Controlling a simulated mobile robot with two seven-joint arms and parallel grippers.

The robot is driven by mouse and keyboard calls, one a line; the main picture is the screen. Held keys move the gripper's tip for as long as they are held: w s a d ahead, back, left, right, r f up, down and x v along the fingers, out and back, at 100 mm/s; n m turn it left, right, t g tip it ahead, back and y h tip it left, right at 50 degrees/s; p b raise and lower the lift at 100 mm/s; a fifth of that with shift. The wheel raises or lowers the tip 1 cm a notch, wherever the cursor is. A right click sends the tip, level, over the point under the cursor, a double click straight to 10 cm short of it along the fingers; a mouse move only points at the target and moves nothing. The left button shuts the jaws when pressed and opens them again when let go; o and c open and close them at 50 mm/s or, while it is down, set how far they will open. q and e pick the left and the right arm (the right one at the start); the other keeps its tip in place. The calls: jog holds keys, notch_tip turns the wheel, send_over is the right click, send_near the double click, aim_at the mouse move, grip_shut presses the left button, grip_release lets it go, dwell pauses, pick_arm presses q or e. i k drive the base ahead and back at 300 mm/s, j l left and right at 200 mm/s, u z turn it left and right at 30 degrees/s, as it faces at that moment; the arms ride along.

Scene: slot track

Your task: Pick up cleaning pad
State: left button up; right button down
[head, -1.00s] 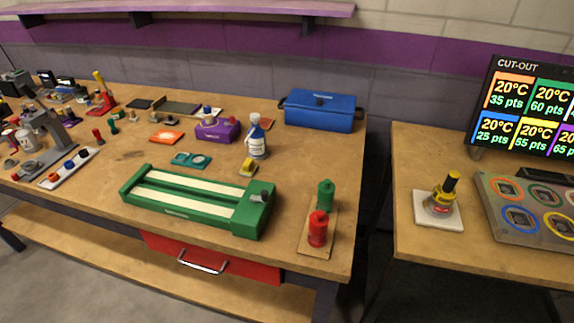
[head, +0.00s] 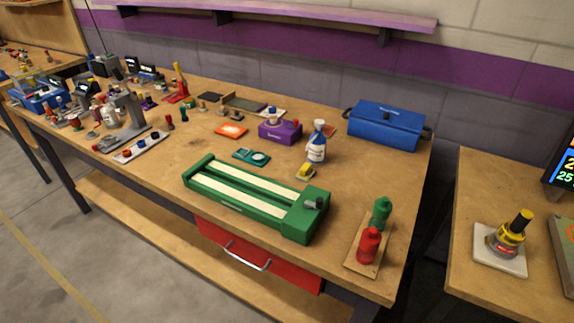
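A small yellow block with a pale base (head: 306,172) lies on the wooden workbench (head: 340,213), in front of the white-and-blue bottle (head: 316,146) and behind the green slotted track (head: 250,200). It looks like a cleaning pad, but it is too small to be sure. A flat orange piece (head: 231,131) lies farther left on the same bench. Neither of my grippers shows in the head view.
A blue lidded box (head: 386,127) stands at the back right. A purple box (head: 280,132) and a teal piece (head: 251,157) lie nearby. Red (head: 369,246) and green (head: 381,213) bottles stand on a board at the right corner. A gap separates the right-hand table (head: 476,204).

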aim_at(304, 173)
jog(key=k+l+u, duration=0.2)
jog(key=l+u, duration=0.3)
jog(key=k+l+u, duration=0.25)
jog(key=u, duration=0.2)
jog(key=k+l+u, duration=0.2)
jog(key=u, duration=0.3)
jog(key=k, duration=0.1)
